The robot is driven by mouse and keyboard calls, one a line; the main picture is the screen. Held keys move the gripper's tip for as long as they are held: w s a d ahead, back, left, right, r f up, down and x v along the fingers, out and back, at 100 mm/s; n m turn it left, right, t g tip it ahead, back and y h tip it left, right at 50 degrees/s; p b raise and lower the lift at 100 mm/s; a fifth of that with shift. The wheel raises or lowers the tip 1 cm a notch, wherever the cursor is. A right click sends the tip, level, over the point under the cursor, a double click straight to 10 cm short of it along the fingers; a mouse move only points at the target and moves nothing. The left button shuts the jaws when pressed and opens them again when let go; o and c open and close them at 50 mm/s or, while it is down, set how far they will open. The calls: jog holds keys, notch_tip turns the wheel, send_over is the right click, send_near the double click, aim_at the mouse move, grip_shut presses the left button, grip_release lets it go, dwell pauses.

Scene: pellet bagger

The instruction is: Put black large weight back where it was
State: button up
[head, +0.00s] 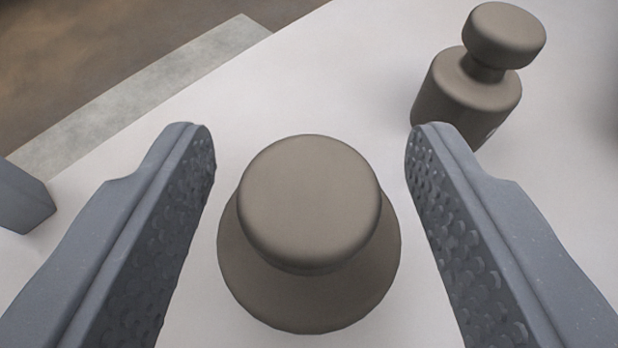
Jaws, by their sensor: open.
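A large dark grey-brown weight (309,205) with a round knob on a wider body stands upright on a white surface, in the lower middle of the head view. It looks more brown-grey than black here. My gripper (309,140) is open, one finger on each side of this weight. A gap shows between the weight and each finger, so neither appears to touch it. A second weight (478,75) of the same colour and shape stands at the upper right, beyond the right finger, which partly covers its lower edge.
The white surface (330,70) is clear between the two weights and behind them. Its edge runs diagonally at the upper left, beside a pale grey strip (150,90) and a brown area. A blue-grey block-like part (22,197) shows at the left edge.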

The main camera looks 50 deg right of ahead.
jog(key=p+v, duration=0.2)
jog(key=v, duration=0.9)
jog(key=shift+s+a+r, duration=0.15)
jog(key=shift+s+a, duration=0.05)
jog(key=w+a+r+n+t+y, duration=0.2)
jog(key=w+a+r, duration=0.2)
jog(key=a+r, duration=0.45)
jog(key=w+a+r+n+t+y, duration=0.2)
jog(key=w+a+r, duration=0.25)
jog(key=r, duration=0.65)
jog(key=w+a+r+n+t+y, duration=0.2)
jog(key=w+a+r, duration=0.1)
jog(key=a+r, duration=0.55)
jog(key=s+a+r+n+t+y, duration=0.1)
jog(key=s+a+r+y, duration=0.1)
jog(key=a+r, duration=0.45)
jog(key=s+a+r+n+y, duration=0.2)
jog(key=s+a+r, duration=0.15)
jog(key=r, duration=0.55)
jog(key=s+a+r+n, duration=0.1)
jog(key=s+a+r, duration=0.9)
jog(key=s+r, duration=0.1)
jog(key=shift+y, duration=0.3)
jog(key=shift+s, duration=0.15)
